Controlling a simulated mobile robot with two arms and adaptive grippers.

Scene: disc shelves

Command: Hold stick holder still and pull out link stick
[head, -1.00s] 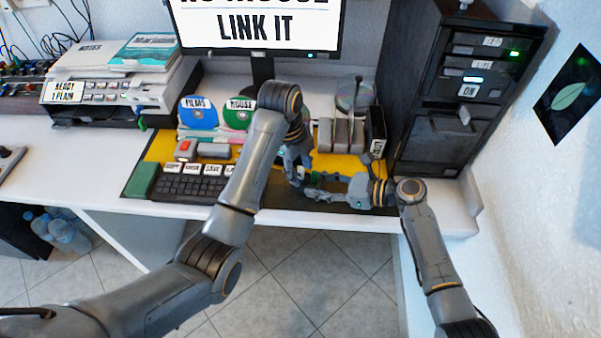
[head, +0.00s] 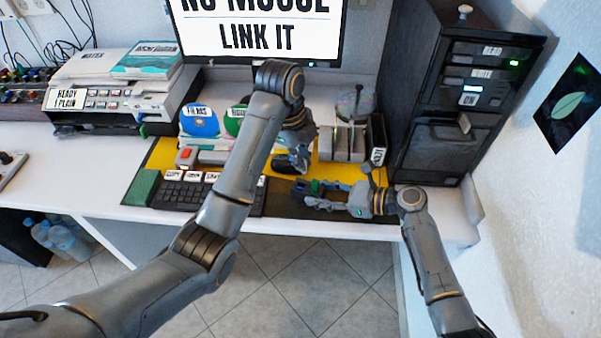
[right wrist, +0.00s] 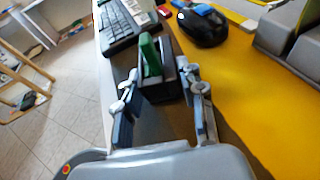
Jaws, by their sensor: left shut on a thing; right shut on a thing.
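A small black stick holder (right wrist: 158,88) stands between the fingers of my right gripper (right wrist: 160,98), which is shut on it. A green stick (right wrist: 150,55) stands upright in the holder; its green also shows in the head view (head: 317,187). My right gripper in the head view (head: 322,194) is low over the dark front part of the mat. My left gripper (head: 292,148) is up and behind the holder, apart from it. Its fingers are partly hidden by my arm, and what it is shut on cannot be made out.
A black mouse (right wrist: 205,28) lies on the yellow mat (right wrist: 240,105) behind the holder. A keyboard (head: 185,193) and a green block (head: 142,187) are at left. Grey disc slots (head: 345,143) stand behind, a black tower (head: 440,100) at right. The desk's front edge is close.

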